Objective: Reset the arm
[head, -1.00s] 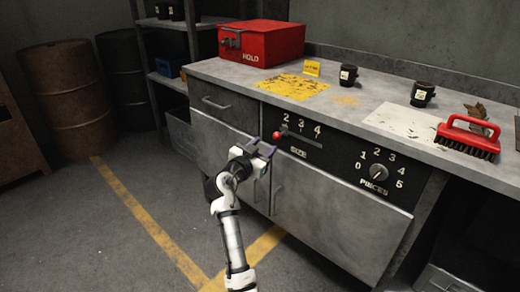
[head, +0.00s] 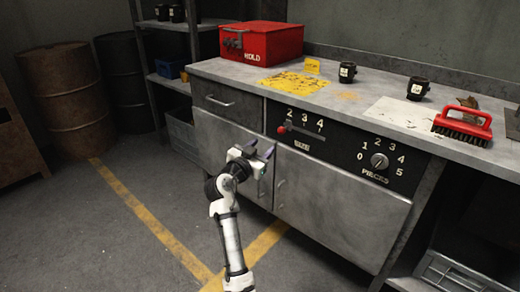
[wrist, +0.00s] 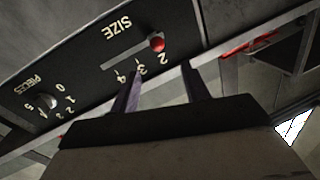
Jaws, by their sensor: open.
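My gripper (head: 259,152) is open and empty in front of the grey bench, just below the left part of the black control panel. The SIZE slider has a red knob (head: 282,130) at its left end, by the 2. In the wrist view the panel appears upside down, with the red knob (wrist: 157,44) beyond my two fingers (wrist: 162,85) and apart from them. The PIECES dial (head: 379,161) is on the right of the panel; it also shows in the wrist view (wrist: 46,101).
On the bench top (head: 345,92) stand a red HOLD box (head: 270,42), two black cups (head: 347,72) and a red brush (head: 463,122). A yellow sheet (head: 292,83) lies flat there. Rusty barrels (head: 66,95) stand at the left. The floor in front is open.

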